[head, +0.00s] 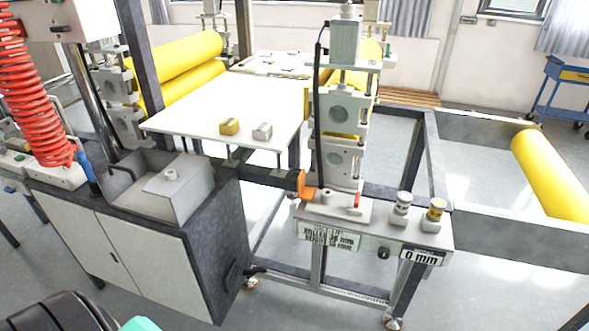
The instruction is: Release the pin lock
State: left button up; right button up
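The control ledge (282,211) of the roller machine stands right of centre. A small red lever or pin (357,200) stands upright on it, beside a pale round knob (327,194). An orange part (306,187) sits at the ledge's left end. I cannot tell for sure which of these is the pin lock, or whether it is engaged. Neither of my grippers is in view. Only dark and teal parts, likely mine, show at the bottom left corner and bottom right edge.
Two knobs, silver (402,206) and yellow (436,211), stand right of the red part, above a "0 mm" label (422,257). A grey cabinet (150,255) stands left. A white table (205,110) and yellow rollers (180,60) are behind. Open floor lies in front.

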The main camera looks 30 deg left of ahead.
aim_at(356, 204)
jog(key=j, duration=1.1)
jog(key=k+j, duration=0.1)
jog(key=j, duration=1.05)
